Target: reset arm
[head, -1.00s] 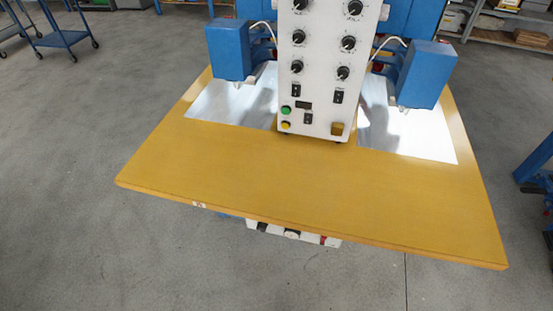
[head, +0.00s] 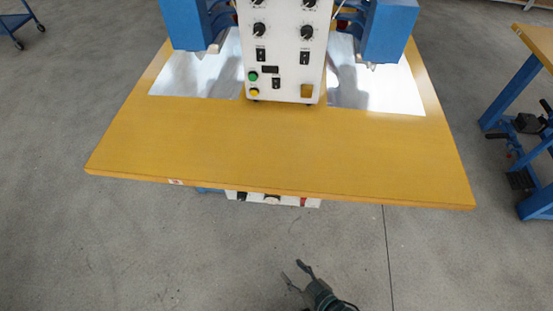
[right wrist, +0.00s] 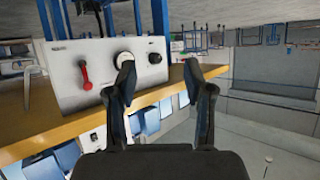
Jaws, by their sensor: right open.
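My right gripper (head: 296,274) shows at the bottom of the head view, in front of the yellow table's near edge and apart from it. Its two fingers are spread and nothing is between them. In the right wrist view the open fingers (right wrist: 158,82) show with a gap between them. My left gripper is not in the head view.
The yellow table (head: 280,150) carries a white control panel (head: 285,55) between two blue welding heads (head: 388,30), (head: 190,25) over metal plates. Another blue-legged table (head: 540,42) stands at the right. Grey floor around the front is clear.

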